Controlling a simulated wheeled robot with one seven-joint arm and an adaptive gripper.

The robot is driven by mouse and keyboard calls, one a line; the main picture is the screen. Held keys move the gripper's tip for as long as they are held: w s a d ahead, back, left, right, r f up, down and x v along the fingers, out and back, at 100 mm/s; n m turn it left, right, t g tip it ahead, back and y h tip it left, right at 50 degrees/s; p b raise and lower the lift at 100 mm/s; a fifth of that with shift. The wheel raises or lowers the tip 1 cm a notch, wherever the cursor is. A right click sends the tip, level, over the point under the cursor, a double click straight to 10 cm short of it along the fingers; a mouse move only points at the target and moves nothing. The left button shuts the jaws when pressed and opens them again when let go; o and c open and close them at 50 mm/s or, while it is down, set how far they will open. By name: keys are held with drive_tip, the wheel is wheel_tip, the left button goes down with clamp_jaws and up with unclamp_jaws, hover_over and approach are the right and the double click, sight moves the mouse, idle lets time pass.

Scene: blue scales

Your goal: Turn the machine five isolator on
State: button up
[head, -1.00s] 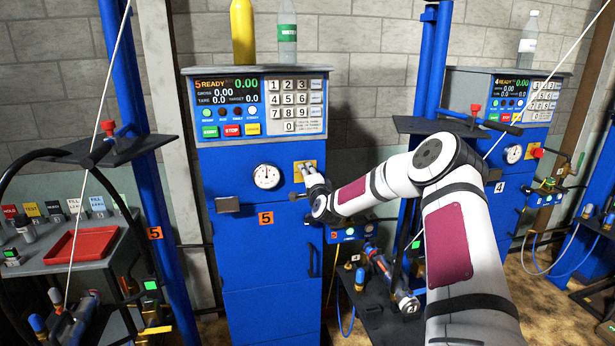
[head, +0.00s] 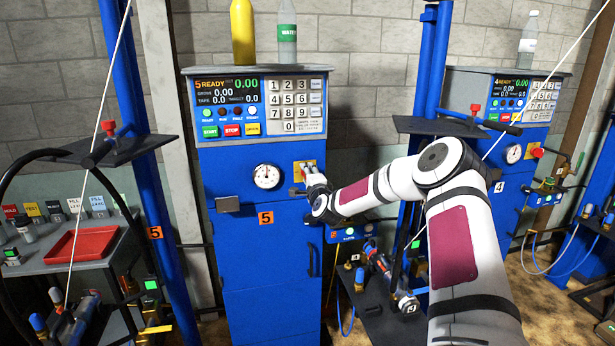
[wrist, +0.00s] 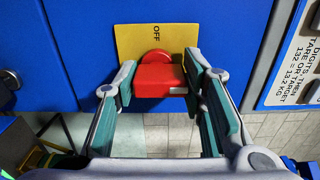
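The machine five isolator is a red handle (wrist: 160,78) on a yellow plate (wrist: 137,42) in the wrist view. The plate reads "OFF", with the lettering turned sideways. In the head view the plate (head: 299,174) is on the blue front of machine 5 (head: 262,225), right of the round dial; my gripper largely hides the handle there. My gripper (wrist: 160,84) has one finger on each side of the red handle, close against its edges, and looks shut on it. It also shows in the head view (head: 312,171), in front of the plate.
A keypad panel (head: 290,105) with a lit display reading "5 READY" is above the isolator. Bottles (head: 243,32) stand on top of the cabinet. Machine 4 (head: 507,150) stands at right.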

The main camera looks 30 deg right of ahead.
drive_tip(key=shift+o, duration=1.1)
drive_tip(key=shift+s, duration=0.1)
drive_tip(key=v, duration=1.1)
drive_tip(key=shift+s, duration=0.35)
drive_tip(key=shift+a, duration=0.1)
